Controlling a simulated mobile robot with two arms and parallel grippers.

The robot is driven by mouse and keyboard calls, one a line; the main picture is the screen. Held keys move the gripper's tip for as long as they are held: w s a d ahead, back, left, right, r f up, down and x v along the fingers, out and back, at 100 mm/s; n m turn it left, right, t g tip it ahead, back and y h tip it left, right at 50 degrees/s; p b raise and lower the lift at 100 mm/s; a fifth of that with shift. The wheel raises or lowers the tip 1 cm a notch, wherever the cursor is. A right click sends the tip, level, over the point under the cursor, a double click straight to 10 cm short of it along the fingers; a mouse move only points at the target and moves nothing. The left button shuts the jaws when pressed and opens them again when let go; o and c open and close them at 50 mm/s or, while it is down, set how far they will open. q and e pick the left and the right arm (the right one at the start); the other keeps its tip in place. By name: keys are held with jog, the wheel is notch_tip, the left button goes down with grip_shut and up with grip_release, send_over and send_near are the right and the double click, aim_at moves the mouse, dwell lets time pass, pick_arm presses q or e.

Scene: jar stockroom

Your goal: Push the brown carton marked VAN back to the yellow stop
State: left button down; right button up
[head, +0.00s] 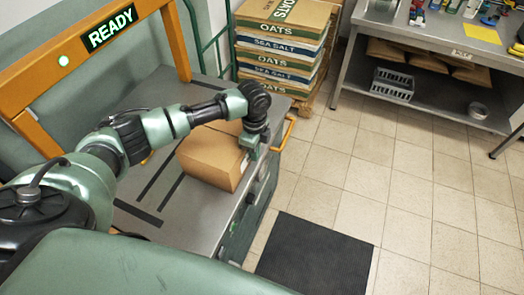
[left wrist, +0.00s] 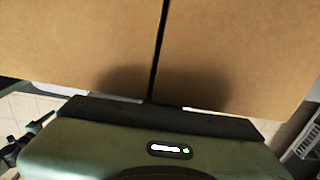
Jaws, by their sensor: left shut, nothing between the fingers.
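A brown carton (head: 208,165) sits on the grey metal bench top (head: 190,215), partly behind my left arm. Its plain cardboard also fills the upper part of the left wrist view (left wrist: 75,45), with a dark vertical seam. I see no VAN marking on the visible faces. My left gripper (head: 252,153) points down at the carton's right end, shut and empty. I cannot tell whether it touches the carton. A small yellow piece (head: 147,158) shows beyond the carton, mostly hidden by my arm; I cannot tell if it is the stop. My right gripper is not in view.
Dark strips (head: 160,185) run along the bench top. An orange frame with a READY sign (head: 109,29) stands over its far left side. Stacked sacks (head: 280,45) stand behind. A black mat (head: 315,255) lies on the tiled floor at right.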

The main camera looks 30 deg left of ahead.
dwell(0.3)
pick_arm(q)
jog(key=shift+a, duration=0.35)
jog(key=a, duration=0.4)
jog(key=a+p, duration=0.1)
jog(key=a, duration=0.4)
jog(key=s+a, duration=0.1)
jog(key=a, duration=0.4)
jog(key=shift+a, duration=0.35)
jog(key=shift+w, duration=0.1)
